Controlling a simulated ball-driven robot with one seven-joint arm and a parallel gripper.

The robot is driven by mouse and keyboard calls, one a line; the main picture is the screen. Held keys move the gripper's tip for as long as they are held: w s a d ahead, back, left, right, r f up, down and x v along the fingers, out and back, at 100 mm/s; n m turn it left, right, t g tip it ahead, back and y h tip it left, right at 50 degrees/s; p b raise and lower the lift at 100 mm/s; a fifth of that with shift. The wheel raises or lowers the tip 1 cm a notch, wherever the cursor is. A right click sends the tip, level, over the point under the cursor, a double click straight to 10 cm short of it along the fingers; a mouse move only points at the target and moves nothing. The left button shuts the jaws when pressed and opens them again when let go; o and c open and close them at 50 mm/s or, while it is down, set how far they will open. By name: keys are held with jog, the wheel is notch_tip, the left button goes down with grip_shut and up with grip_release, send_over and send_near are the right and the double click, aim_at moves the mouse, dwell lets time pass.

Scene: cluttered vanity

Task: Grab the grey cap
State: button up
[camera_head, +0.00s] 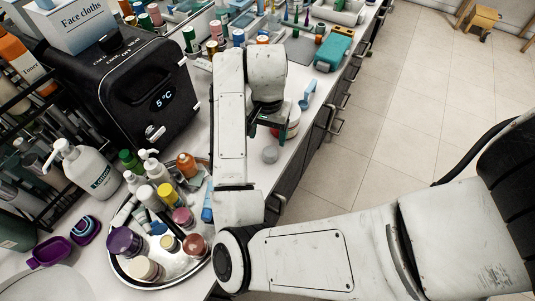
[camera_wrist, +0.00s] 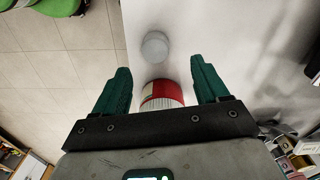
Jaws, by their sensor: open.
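The grey cap (camera_head: 270,154) is a small round disc lying on the white counter near its front edge. It also shows in the wrist view (camera_wrist: 155,46), beyond the fingertips and roughly centred between them. My gripper (camera_head: 266,131) has green fingers and hangs over the counter, close to the cap in the head view. In the wrist view my gripper (camera_wrist: 160,72) is open, with nothing gripped. A red and white jar (camera_wrist: 162,96) shows between the fingers. The jar (camera_head: 293,122) is partly hidden behind my gripper in the head view.
A round tray (camera_head: 117,269) crowded with bottles and jars stands left of my arm. A black mini fridge (camera_head: 150,85) is behind it. A light blue brush-like item (camera_head: 307,94) lies near the counter edge. Bare counter surrounds the cap; tiled floor (camera_head: 420,90) lies right.

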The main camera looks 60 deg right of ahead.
aim_at(270, 150)
notch_tip(270, 150, down, 2)
jog(key=shift+f, duration=0.15)
jog(key=shift+s+d+f, duration=0.15)
jog(key=shift+f, duration=1.1)
jog(key=shift+s+d+f, duration=0.15)
jog(key=shift+f, duration=1.05)
jog(key=c, duration=1.1)
jog(key=shift+r, duration=0.85)
jog(key=s+a+r, duration=0.1)
jog(key=s+r, duration=0.2)
jog(key=s, duration=0.1)
jog(key=s+a+r+p, duration=0.1)
jog(key=s+r, duration=0.3)
jog(key=s, duration=0.1)
jog(key=s+a+r, duration=0.1)
jog(key=s+r, duration=0.3)
jog(key=shift+s+a+r+p, duration=0.15)
jog(key=shift+s+r+p, duration=0.05)
jog(key=shift+s+p, duration=0.15)
